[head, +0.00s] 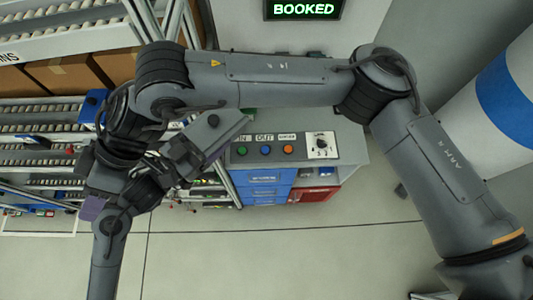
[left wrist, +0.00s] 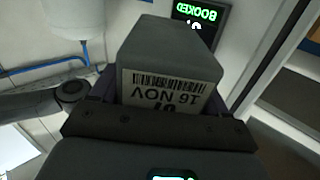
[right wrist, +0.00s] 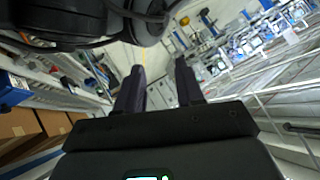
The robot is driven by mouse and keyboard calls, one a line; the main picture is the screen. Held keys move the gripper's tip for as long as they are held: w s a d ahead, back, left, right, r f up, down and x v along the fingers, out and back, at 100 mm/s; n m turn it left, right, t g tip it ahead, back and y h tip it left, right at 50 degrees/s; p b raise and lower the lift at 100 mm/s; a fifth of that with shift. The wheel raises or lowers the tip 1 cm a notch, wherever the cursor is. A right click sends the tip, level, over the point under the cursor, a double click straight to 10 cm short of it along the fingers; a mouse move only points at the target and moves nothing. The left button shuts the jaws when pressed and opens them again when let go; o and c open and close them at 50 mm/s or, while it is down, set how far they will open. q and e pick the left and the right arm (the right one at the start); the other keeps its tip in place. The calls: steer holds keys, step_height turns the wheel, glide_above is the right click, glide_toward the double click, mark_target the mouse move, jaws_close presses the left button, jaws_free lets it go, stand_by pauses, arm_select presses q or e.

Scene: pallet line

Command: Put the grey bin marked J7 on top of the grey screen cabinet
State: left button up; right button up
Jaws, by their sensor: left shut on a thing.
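The grey bin (left wrist: 172,48) is between the dark fingers of my left gripper (left wrist: 175,105) in the left wrist view. Its white label shows a barcode and 16 NOV upside down; the mark below is partly hidden by the gripper. In the head view the bin (head: 226,128) is tilted at the left end of a grey-topped button panel, with my left gripper (head: 200,146) shut on it. My right gripper (right wrist: 158,75) is open and empty in the right wrist view. A BOOKED screen (head: 303,9) is at the back; I cannot tell which grey body is its cabinet.
The grey button panel (head: 275,150) sits above blue drawers (head: 265,186) and a red compartment (head: 318,190). Roller shelves with cardboard boxes (head: 60,80) stand at left. My right arm crosses above the panel. The floor (head: 300,250) in front is clear.

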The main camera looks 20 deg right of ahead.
arm_select(q)
steer(key=shift+r, duration=0.1)
arm_select(e)
steer(key=s+r+m+t+y, duration=0.1)
steer(key=s+r+m+y, duration=0.35)
steer(key=y, duration=0.55)
steer(key=m+t+h, duration=1.3)
steer(key=m+t, duration=0.7)
steer(key=m, duration=0.4)
glide_toward(235, 125)
steer(key=shift+x, duration=3.35)
